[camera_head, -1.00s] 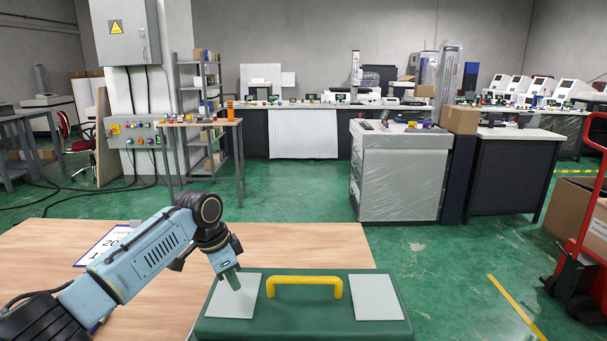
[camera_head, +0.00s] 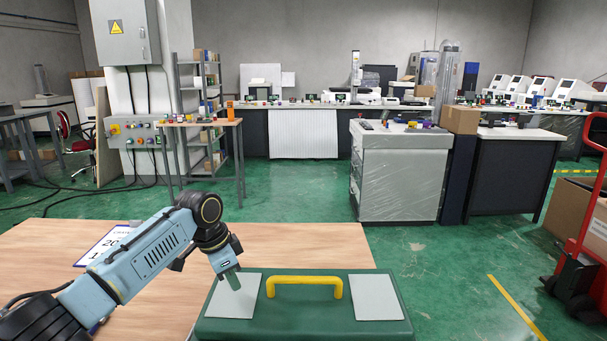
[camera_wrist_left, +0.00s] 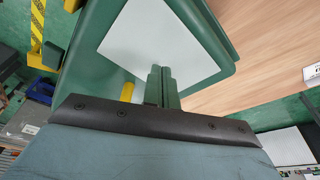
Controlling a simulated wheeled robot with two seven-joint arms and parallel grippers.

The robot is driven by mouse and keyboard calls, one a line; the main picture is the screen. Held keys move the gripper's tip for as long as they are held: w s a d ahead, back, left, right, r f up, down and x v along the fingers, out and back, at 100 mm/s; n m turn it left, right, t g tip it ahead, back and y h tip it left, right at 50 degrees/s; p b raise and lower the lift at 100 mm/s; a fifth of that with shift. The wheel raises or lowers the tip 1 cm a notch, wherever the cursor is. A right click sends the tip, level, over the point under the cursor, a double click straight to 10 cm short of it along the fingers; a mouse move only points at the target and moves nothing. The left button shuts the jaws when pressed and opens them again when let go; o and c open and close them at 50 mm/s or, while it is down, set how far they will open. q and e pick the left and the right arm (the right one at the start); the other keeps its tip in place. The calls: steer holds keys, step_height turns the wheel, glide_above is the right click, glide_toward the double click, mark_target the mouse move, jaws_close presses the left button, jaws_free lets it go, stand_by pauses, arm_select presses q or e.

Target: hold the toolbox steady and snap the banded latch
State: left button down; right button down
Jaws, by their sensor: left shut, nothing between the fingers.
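The green toolbox (camera_head: 302,317) stands at the front edge of the wooden table, with a yellow handle (camera_head: 304,281) and a pale grey panel on each side of its lid. My left gripper (camera_head: 234,283) is shut and empty, its fingertips pointing down at the left panel (camera_head: 238,300). In the left wrist view the shut fingers (camera_wrist_left: 163,76) show over the pale panel (camera_wrist_left: 150,45) of the green lid (camera_wrist_left: 95,62). I cannot tell whether they touch it. The banded latch is not visible; the toolbox's front is out of view. My right gripper is not in view.
The wooden table (camera_head: 290,243) is clear behind the toolbox. Green floor lies beyond, and a red hand truck (camera_head: 588,230) stands at the far right.

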arm_select(q)
steer(key=shift+x, duration=0.8)
stand_by(0.4)
